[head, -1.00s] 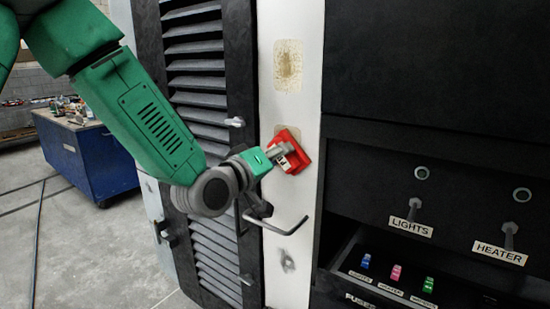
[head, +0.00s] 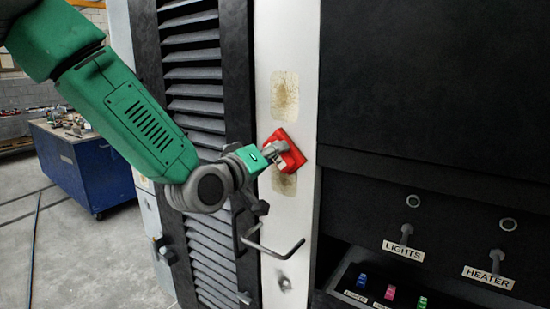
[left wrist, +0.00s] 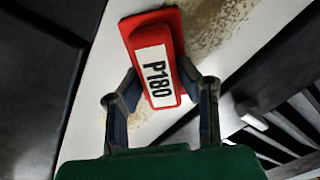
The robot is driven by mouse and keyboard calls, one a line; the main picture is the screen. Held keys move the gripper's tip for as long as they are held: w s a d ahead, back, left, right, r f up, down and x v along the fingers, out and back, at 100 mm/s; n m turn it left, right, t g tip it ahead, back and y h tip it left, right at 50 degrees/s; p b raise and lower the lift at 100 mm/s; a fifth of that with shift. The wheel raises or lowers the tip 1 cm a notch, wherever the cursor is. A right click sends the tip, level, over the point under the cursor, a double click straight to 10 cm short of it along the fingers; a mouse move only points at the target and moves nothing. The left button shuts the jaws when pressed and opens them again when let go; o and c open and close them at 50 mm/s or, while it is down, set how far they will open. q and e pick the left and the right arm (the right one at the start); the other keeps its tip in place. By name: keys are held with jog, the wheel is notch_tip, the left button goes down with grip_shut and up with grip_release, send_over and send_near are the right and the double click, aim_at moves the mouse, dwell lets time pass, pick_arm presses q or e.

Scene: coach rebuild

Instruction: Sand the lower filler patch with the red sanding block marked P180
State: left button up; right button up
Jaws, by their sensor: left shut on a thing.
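The red sanding block (head: 291,150) is in my left gripper (head: 275,150), in front of the white panel (head: 298,85). In the left wrist view the block (left wrist: 172,35) shows its P180 label between the two fingers of the gripper (left wrist: 158,90). The lower filler patch (head: 284,184) is a tan area on the panel. The block covers its top edge or sits just above it. Whether the block touches the panel, I cannot tell. The upper filler patch (head: 285,93) is above the block. My right gripper is not in view.
A bent metal handle (head: 272,248) sticks out below the lower patch. A dark louvred panel (head: 192,75) is on the left. A dark cabinet with LIGHTS (head: 403,250) and HEATER (head: 488,277) switches is on the right. A blue workbench (head: 85,165) stands behind.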

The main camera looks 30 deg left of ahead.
pick_arm(q)
jog(key=f+b, duration=0.1)
jog(key=a+f+b, duration=0.1)
jog(key=f, duration=0.1)
jog(key=a+f+b, duration=0.1)
jog(key=shift+w+f, duration=0.2)
jog(key=shift+d, duration=0.4)
jog(key=shift+s+d+f+b, duration=0.1)
jog(key=shift+d+f+b, duration=0.15)
jog(key=shift+f+b, duration=1.05)
jog(key=shift+f, duration=0.05)
jog(key=shift+a+f+b, duration=0.35)
jog(key=shift+f+b, duration=0.15)
jog(key=shift+f, duration=0.25)
notch_tip(320, 180, down, 3)
jog(key=shift+f+b, duration=0.1)
jog(key=shift+b, duration=1.15)
jog(key=shift+r+p, duration=1.5)
jog(key=shift+r, duration=0.55)
jog(key=shift+r+p, duration=2.7)
jog(key=shift+r, duration=1.1)
jog(key=shift+f+b, duration=0.6)
jog(key=shift+f, duration=0.05)
jog(key=shift+f+b, duration=2.65)
jog(key=shift+f, duration=0.7)
jog(key=shift+f+b, duration=1.45)
jog(key=shift+f, duration=0.3)
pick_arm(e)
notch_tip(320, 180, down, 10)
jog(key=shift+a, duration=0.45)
